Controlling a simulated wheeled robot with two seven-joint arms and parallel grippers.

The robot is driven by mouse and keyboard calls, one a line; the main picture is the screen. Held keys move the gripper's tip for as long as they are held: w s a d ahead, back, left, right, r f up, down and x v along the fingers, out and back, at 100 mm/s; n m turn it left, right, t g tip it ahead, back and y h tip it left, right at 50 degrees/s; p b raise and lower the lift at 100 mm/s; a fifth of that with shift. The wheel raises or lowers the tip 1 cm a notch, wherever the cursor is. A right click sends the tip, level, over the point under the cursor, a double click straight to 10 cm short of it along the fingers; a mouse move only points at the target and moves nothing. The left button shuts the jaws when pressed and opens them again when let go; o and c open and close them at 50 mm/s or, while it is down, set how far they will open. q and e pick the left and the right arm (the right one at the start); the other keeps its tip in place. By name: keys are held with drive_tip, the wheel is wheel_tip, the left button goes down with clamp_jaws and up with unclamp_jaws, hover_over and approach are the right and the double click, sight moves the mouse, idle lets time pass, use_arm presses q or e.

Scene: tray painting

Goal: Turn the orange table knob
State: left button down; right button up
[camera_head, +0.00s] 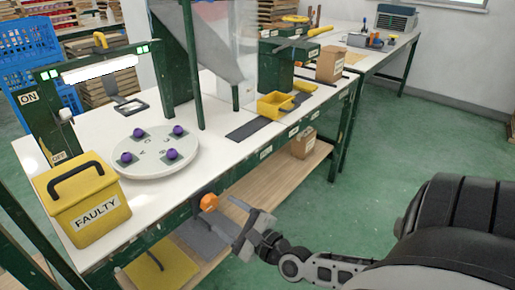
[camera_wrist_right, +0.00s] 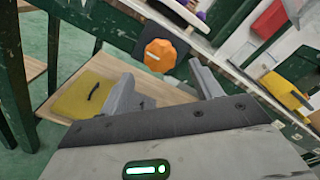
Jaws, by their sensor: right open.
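The orange knob (camera_head: 209,203) is on the front edge of the white-topped table (camera_head: 110,129), below the round turntable. In the right wrist view the knob (camera_wrist_right: 160,55) sits on a dark square plate, with a pale line on its face. My right gripper (camera_head: 237,224) is just to the right of the knob and in front of the table edge. In the right wrist view its two fingers (camera_wrist_right: 165,85) are spread apart. The knob shows beyond and between the fingertips, and nothing is held. My left gripper is not in view.
A round white turntable (camera_head: 150,165) with several purple-topped pieces stands on the table. A yellow box marked FAULTY (camera_head: 87,206) is at the left corner. A lower wooden shelf (camera_head: 275,172) runs under the table. Green floor (camera_head: 400,140) is open to the right.

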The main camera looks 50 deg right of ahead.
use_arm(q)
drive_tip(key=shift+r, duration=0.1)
use_arm(e)
drive_tip(key=s, duration=1)
drive_tip(key=shift+s+d, duration=0.35)
drive_tip(key=shift+d, duration=0.05)
drive_tip(key=s+a+f+n+g+y, duration=0.15)
drive_tip(key=a+n+g, duration=0.25)
drive_tip(key=a+n, duration=0.45)
drive_tip(key=w+a+f+n+g+y, duration=0.1)
drive_tip(key=a+n+g+y, duration=0.25)
drive_tip(key=a+n, duration=0.45)
drive_tip(key=s+d+r+n+g+h, duration=0.1)
drive_tip(key=s+d+n+g+h, duration=0.55)
drive_tip(key=n, duration=0.55)
use_arm(q)
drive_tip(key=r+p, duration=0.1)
drive_tip(key=p, duration=0.2)
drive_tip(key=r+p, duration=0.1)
drive_tip(key=p, duration=0.2)
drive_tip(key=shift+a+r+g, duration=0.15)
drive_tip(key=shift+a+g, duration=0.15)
use_arm(e)
drive_tip(key=w+a+r+t+y, duration=0.2)
drive_tip(key=w+a+t+y, duration=0.1)
drive_tip(key=w+a+t, duration=0.2)
drive_tip(key=shift+w+a+r+t, duration=0.3)
drive_tip(key=shift+a+t, duration=0.6)
drive_tip(key=shift+a, duration=0.25)
